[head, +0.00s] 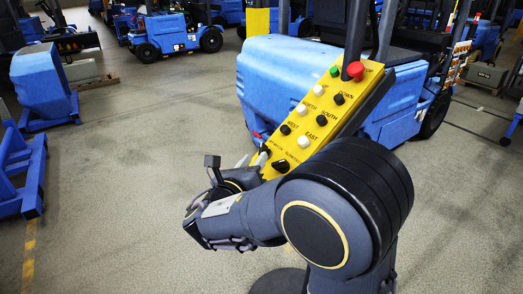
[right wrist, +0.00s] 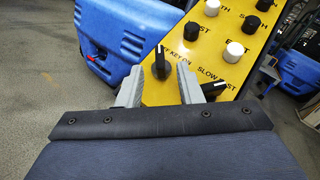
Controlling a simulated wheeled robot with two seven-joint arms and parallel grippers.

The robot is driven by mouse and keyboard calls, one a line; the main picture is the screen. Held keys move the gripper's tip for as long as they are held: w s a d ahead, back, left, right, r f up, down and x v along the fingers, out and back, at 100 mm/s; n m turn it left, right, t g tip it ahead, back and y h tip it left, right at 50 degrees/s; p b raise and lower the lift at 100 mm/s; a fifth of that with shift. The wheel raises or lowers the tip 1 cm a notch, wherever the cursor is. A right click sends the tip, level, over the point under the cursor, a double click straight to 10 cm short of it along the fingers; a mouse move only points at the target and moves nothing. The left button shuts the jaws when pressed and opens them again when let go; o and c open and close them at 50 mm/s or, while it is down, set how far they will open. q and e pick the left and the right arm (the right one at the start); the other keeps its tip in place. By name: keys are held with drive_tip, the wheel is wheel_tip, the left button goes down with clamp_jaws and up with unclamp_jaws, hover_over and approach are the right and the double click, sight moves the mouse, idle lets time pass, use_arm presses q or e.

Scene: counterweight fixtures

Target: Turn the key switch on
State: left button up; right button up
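The key switch (right wrist: 160,65) is a black knob with a white line, on the lower left part of a yellow control panel (right wrist: 165,95), by lettering that reads "KEY ON". My right gripper (right wrist: 161,70) is open, one grey finger on each side of the knob, with a visible gap on both sides. In the head view the panel (head: 289,147) slopes at the centre, and my right gripper (head: 262,157) is at its lower left end. There the key switch is hard to pick out from the gripper. My left gripper is not in view.
A second black knob (right wrist: 212,88), marked "SLOW", sits just right of the right finger. Several white and black buttons and a red mushroom button (head: 355,70) line the panel. A blue forklift (head: 285,80) stands behind.

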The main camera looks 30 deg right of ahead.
sight(260, 152)
drive_tip(key=shift+x, duration=2.3)
clamp_jaws()
